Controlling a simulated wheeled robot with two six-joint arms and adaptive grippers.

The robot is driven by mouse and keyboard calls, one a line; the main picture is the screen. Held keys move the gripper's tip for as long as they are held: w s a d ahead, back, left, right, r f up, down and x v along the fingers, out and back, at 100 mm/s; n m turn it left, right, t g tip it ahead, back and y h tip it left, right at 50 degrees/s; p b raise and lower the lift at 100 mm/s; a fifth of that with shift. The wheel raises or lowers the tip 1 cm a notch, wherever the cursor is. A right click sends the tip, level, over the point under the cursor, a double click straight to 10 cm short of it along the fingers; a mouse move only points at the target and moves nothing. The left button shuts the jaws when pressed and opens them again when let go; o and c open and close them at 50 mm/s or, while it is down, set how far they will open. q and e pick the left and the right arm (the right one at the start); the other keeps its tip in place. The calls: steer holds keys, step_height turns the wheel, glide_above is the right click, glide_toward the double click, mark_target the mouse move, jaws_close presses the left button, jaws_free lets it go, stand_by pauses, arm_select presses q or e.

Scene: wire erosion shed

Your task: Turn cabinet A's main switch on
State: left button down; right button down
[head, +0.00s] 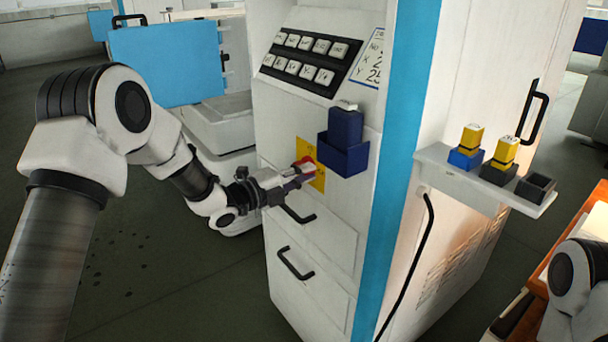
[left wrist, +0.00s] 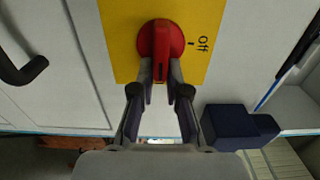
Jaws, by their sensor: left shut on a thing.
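A red rotary switch (head: 305,161) sits on a yellow plate (head: 318,181) on the front of a white cabinet (head: 275,125) with a blue edge strip. In the left wrist view the red handle (left wrist: 160,45) runs up and down the picture. The word "Off" and a short tick stand right of it on the yellow plate (left wrist: 122,45); the handle does not point along the tick. My left gripper (head: 296,174) is shut on the handle's lower part, a finger on each side, as the left wrist view (left wrist: 160,88) shows. My right gripper is out of view.
A dark blue holder (head: 343,155) juts out just right of the switch. Black drawer handles (head: 296,264) lie below, a button panel (head: 306,60) above. A side shelf (head: 450,170) carries yellow-topped blocks. An orange-edged surface (head: 578,222) is at far right.

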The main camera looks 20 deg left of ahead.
arm_select(q)
steer(key=c, duration=1.2)
jaws_free()
steer(key=shift+s+f, duration=0.1)
steer(key=v, duration=1.2)
